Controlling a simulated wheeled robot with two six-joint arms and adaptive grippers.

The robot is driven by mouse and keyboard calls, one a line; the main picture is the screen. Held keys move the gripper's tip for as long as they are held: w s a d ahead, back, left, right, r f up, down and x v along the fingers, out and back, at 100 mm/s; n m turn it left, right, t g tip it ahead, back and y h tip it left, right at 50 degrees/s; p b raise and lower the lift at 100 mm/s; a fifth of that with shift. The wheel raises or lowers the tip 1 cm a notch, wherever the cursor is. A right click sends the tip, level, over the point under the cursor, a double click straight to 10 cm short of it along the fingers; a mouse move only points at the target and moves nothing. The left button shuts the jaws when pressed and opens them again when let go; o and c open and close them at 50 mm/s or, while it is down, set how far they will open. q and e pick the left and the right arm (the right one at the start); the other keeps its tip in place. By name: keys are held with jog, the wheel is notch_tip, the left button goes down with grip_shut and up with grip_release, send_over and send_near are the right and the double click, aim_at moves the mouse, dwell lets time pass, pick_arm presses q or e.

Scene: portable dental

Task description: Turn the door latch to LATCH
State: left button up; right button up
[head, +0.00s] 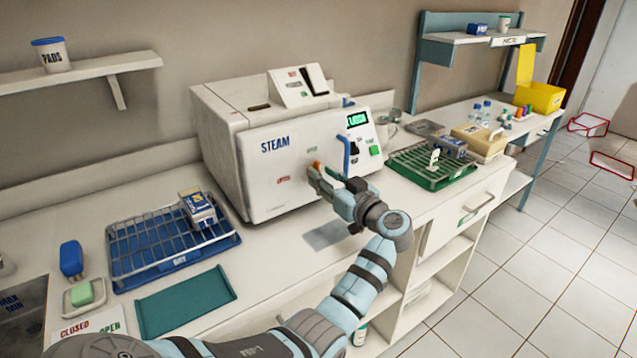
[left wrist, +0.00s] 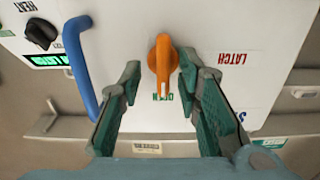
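The white STEAM unit (head: 262,148) stands on the counter against the wall. Its orange door latch (left wrist: 162,65) shows in the left wrist view, with its narrow end over the green OPEN label (left wrist: 155,98); the red LATCH label (left wrist: 233,58) is beside it. In the head view only a bit of the latch (head: 316,165) shows by my fingers. My left gripper (head: 322,177) is at the door front. In the wrist view its fingers are spread on either side of the latch, with visible gaps. My right gripper is in neither view.
A blue door handle (left wrist: 82,68) stands out close beside my left gripper. A blue rack (head: 165,243) lies on the left of the counter and a green rack (head: 432,167) on the right. A teal mat (head: 185,300) lies in front.

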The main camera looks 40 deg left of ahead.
pick_arm(q)
jog(key=shift+a+r, duration=0.2)
jog(key=shift+a, duration=0.25)
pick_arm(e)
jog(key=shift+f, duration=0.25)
pick_arm(q)
jog(key=shift+d, duration=0.1)
grip_shut()
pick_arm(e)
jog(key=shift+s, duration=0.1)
